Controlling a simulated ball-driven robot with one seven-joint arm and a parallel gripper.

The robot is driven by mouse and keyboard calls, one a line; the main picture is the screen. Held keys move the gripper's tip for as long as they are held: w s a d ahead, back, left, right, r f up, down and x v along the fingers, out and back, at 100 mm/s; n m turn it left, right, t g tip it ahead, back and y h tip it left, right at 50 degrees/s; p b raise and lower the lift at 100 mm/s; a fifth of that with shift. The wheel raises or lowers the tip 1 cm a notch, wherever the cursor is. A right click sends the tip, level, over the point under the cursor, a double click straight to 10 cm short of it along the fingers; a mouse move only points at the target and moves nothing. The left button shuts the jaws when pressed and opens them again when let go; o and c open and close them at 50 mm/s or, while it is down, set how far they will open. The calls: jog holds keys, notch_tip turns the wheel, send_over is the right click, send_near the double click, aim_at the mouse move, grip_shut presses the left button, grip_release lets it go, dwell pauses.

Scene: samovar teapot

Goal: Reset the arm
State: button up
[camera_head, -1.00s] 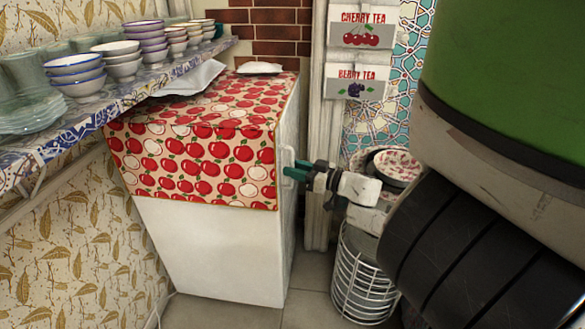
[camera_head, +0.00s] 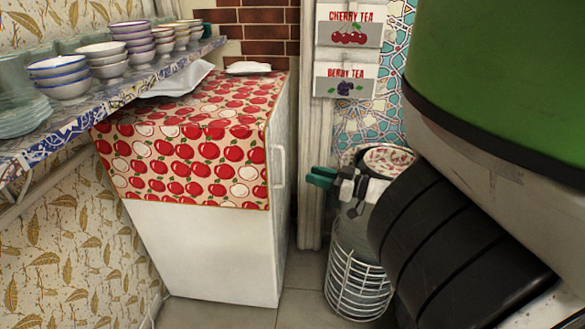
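My gripper (camera_head: 319,177) has green fingertips and a dark body. It is in the middle right of the head view, right of the white fridge (camera_head: 205,250), in front of the pale door frame. Its fingertips point left and stand clear of the fridge's white handle (camera_head: 279,166). Nothing shows between the fingers, but they overlap from this side, so I cannot tell whether they are open. My wrist is partly hidden behind the large black part of my arm. The fridge door looks closed.
A red apple-print cloth (camera_head: 190,150) covers the fridge top. A tiled shelf (camera_head: 105,108) with stacked bowls (camera_head: 61,77) and glass plates runs along the left wall. A white wire basket (camera_head: 355,285) stands on the floor below my gripper. Tea boxes (camera_head: 348,28) hang behind.

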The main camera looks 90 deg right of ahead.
jog(key=w+a+f+m+g+p, duration=0.1)
jog(key=w+a+f+g+p, duration=0.1)
jog(key=w+a+f+g, duration=0.5)
jog(key=w+a+f+m+g+p, duration=0.1)
jog(key=w+a+f+g+p, duration=0.1)
jog(key=w+a+f, duration=0.5)
jog(key=a+r+n+g+y+p, duration=0.2)
jog(key=a+n+g+y, duration=0.4)
jog(key=a, duration=2.1)
jog(key=shift+r+g+y, duration=0.2)
jog(key=shift+g+y, duration=0.1)
jog(key=shift+y, duration=0.1)
jog(key=shift+s+a, duration=0.1)
